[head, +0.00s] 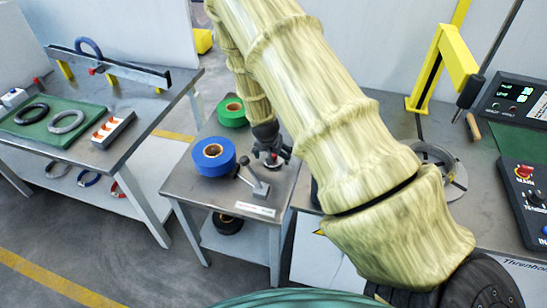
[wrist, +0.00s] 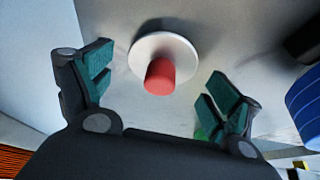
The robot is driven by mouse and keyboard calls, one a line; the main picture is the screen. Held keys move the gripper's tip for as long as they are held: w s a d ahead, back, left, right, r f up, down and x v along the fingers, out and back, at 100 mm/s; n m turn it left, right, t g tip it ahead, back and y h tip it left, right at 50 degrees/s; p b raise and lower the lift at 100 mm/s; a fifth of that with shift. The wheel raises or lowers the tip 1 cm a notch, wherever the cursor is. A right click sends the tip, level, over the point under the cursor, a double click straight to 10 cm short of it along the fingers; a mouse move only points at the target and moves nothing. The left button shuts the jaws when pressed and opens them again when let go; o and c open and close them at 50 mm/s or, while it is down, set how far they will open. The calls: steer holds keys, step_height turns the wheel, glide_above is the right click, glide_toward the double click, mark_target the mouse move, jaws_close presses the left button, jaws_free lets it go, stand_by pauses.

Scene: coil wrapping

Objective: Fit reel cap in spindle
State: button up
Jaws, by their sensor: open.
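The reel cap is a pale round disc (wrist: 178,48) with a red knob (wrist: 160,76), seen in the wrist view on the grey table top. The knob stands in the gap between the spread fingers of my gripper (wrist: 160,66), apart from both. My gripper is open and empty. In the head view my gripper (head: 272,154) points down over the small middle table, and the cap is mostly hidden beneath it. I cannot make out the spindle for certain.
On the small table (head: 190,188) are a blue tape reel (head: 213,157), a green reel (head: 231,111) and a lever fixture (head: 254,185) close to my gripper. A left bench (head: 130,130) holds coils on a green mat. A machine with a yellow post (head: 424,80) stands right.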

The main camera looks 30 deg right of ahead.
steer(key=shift+w+d+f, duration=0.15)
steer(key=shift+f, duration=0.3)
steer(key=c, duration=1.1)
steer(key=shift+o, duration=0.2)
